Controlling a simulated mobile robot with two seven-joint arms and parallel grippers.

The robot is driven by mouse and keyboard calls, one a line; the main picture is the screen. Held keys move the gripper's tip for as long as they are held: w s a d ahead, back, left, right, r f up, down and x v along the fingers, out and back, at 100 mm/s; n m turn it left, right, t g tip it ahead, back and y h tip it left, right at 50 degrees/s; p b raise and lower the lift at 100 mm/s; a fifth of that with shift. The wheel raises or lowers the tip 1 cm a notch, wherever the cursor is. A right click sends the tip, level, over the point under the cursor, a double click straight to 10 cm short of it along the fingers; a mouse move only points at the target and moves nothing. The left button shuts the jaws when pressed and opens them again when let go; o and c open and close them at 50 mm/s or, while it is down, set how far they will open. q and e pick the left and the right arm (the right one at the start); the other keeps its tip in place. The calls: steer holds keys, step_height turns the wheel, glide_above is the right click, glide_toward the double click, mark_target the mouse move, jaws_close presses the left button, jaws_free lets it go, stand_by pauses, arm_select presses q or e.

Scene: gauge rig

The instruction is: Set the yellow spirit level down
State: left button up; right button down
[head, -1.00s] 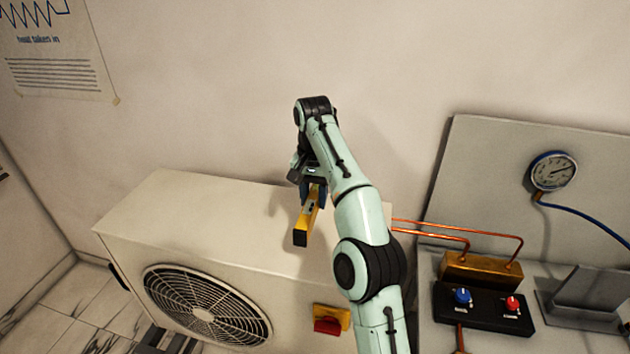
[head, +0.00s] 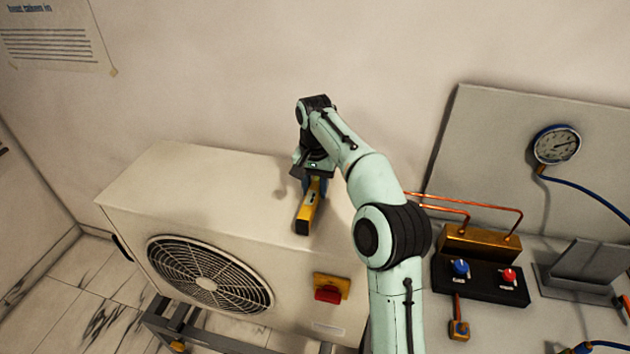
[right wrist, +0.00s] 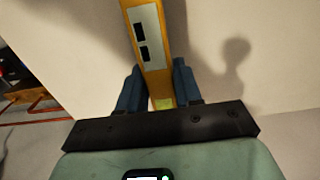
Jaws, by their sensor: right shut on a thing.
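The yellow spirit level (head: 309,212) is at the top of the white outdoor unit, near its right end, with its dark end toward the camera. My right gripper (head: 314,182) is shut on it near its far end. In the right wrist view the level (right wrist: 150,45) runs up between the two blue fingers (right wrist: 158,88), its grey plate with two dark windows showing. I cannot tell whether the level touches the unit's top. My left gripper is not in view.
The white unit (head: 190,180) has a fan grille (head: 208,278) and a red switch (head: 330,289) on its front. To the right are copper pipes, a valve block (head: 480,278) with blue and red knobs, and a gauge (head: 556,145). The unit's top is clear on the left.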

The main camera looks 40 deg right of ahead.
steer(key=shift+f, duration=0.6)
stand_by(0.4)
steer(key=c, duration=0.7)
jaws_free()
